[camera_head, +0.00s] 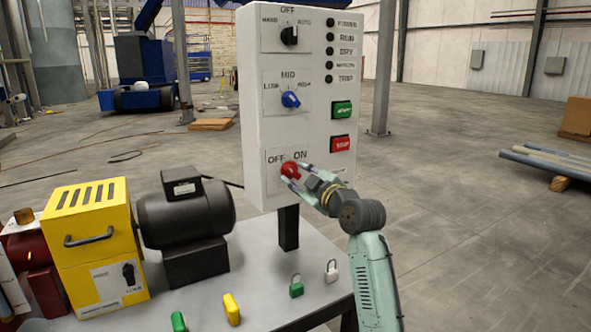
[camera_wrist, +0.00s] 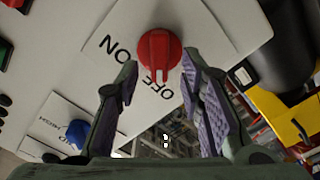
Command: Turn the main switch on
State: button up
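The main switch is a red rotary knob (camera_head: 289,169) on a white plate marked OFF and ON, low on the white control box (camera_head: 254,110). In the wrist view, the red knob (camera_wrist: 160,50) has its white mark facing down in the picture, beside the word OFF. My gripper (camera_head: 297,174) is at the knob from the lower right. In the wrist view, my gripper (camera_wrist: 161,72) is open, with one fingertip on each side of the knob's lower part. Gaps show between the fingers and the knob, so it is not clamped.
Above are a blue selector (camera_head: 290,99), a black selector (camera_head: 289,36), a green button (camera_head: 342,110) and a red stop button (camera_head: 340,143). A yellow box (camera_head: 92,225) and black motor (camera_head: 187,214) stand left. Padlocks, including a green one (camera_head: 296,289), lie on the table.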

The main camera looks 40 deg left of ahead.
aim_at(292, 172)
jog(key=shift+x, duration=1.15)
jog(key=shift+c, duration=0.6)
grip_shut()
